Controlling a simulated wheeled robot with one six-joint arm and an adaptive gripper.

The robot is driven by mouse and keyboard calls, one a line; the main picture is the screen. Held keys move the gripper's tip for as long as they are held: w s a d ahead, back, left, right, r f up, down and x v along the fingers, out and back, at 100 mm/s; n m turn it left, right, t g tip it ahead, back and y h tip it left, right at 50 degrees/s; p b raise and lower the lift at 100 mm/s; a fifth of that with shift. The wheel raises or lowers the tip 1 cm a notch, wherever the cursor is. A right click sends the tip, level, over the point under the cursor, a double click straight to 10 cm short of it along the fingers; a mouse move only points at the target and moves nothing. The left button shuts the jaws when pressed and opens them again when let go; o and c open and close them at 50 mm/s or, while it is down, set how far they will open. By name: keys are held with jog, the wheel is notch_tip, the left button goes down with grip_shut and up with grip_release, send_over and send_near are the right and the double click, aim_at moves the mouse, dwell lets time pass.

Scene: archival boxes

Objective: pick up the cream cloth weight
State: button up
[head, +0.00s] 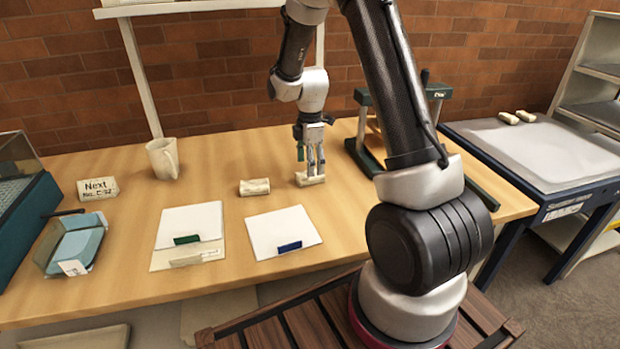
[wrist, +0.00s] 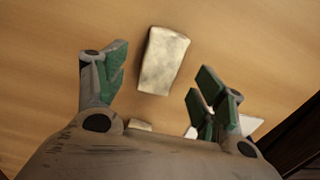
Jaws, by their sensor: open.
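A cream cloth weight (head: 310,180) lies on the wooden table directly under my gripper (head: 310,163). My gripper points down with its fingers open, and the tips look very close to the weight; I cannot tell whether they touch it. In the wrist view a cream weight (wrist: 163,60) lies between and a little beyond the green-padded fingers of my gripper (wrist: 160,72), with bare wood on both sides of it. A second cream weight (head: 254,187) lies to the left on the table. In the wrist view another pale piece (wrist: 139,125) is mostly hidden by the gripper body.
White sheets with a green clip (head: 186,240) and a blue clip (head: 289,247) lie at the front. A mug (head: 162,158), a sign (head: 97,188) and a blue tray (head: 78,245) stand left. A press (head: 440,92) stands close right. Two pale weights (head: 509,118) lie on the side table.

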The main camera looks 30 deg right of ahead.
notch_tip(320, 180, down, 3)
jog(key=shift+f, duration=0.15)
jog(key=c, duration=1.4)
